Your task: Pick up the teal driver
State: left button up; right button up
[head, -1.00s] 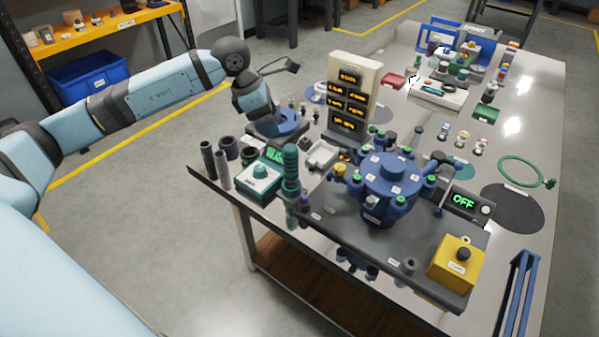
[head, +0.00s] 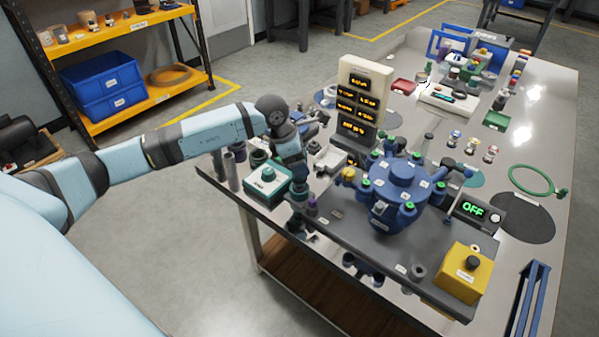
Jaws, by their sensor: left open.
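The teal driver (head: 299,194) stands upright near the front left edge of the table, beside the teal-and-white box. Only its lower part shows, as my left wrist and hand hide its top. My left gripper (head: 297,175) points down right over the driver. It is open, but its fingertips are dark and small, so I cannot tell whether they touch the driver. My right gripper is not in view.
The teal-and-white box (head: 266,187) and dark cylinders (head: 232,171) stand close on the left. A blue valve vessel (head: 393,190) stands to the right, a beige display panel (head: 358,100) behind. A yellow box (head: 462,273) sits at front right.

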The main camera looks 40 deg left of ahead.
pick_arm(q)
jog(key=shift+f, duration=0.2)
jog(key=c, duration=1.1)
jog(key=shift+r, duration=0.1)
